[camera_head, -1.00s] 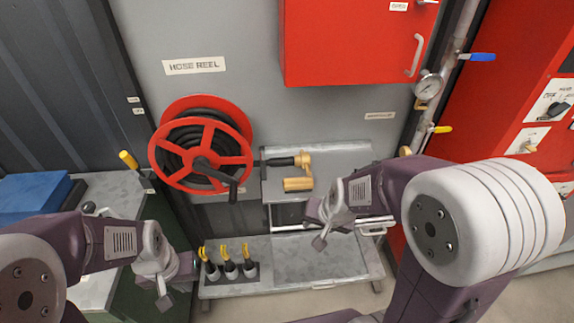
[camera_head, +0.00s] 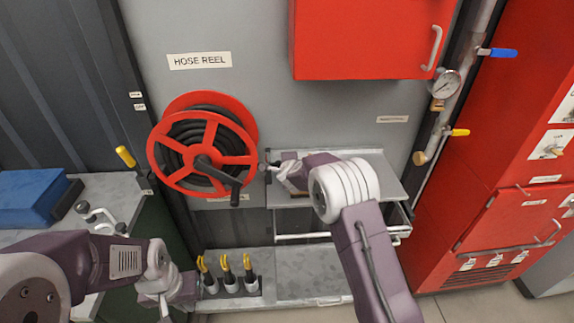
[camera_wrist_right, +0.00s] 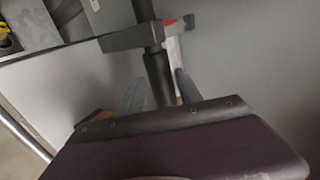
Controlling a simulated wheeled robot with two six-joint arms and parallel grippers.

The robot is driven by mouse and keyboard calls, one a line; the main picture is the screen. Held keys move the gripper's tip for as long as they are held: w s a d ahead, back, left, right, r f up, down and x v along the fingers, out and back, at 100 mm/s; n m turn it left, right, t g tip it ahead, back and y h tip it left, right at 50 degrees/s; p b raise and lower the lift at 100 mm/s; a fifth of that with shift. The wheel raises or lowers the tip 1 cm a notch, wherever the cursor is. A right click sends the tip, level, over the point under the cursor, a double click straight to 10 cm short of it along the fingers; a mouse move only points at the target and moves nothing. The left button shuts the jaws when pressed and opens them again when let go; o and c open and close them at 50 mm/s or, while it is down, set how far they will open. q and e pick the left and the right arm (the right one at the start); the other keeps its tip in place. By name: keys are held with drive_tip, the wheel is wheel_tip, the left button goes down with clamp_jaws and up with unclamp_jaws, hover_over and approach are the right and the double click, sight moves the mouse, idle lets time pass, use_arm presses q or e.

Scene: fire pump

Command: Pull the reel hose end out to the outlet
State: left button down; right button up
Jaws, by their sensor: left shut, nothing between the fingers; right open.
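The red hose reel (camera_head: 202,145) with its black coiled hose is on the grey wall in the head view. My right gripper (camera_head: 273,168) is just right of the reel, at the hose end, which my arm mostly hides. In the right wrist view the black hose end (camera_wrist_right: 157,75) runs between my open right fingers (camera_wrist_right: 157,88); contact cannot be told. Some brass colour shows behind the fingers. A brass outlet (camera_head: 420,158) is on the pipe at right, below a yellow-handled valve. My left gripper (camera_head: 165,303) is shut and empty at the lower left.
A grey shelf (camera_head: 385,172) is behind my right arm. Several yellow-topped nozzles stand in a holder (camera_head: 230,286) below. A red cabinet (camera_head: 370,40) hangs above, and a red unit (camera_head: 510,200) stands at right. A blue box (camera_head: 38,197) sits on the left bench.

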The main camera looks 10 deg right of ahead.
drive_tip(key=shift+w+d+f, duration=0.1)
drive_tip(key=shift+w+f, duration=0.25)
drive_tip(key=shift+w, duration=0.25)
clamp_jaws()
drive_tip(key=shift+f, duration=0.1)
idle(1.0)
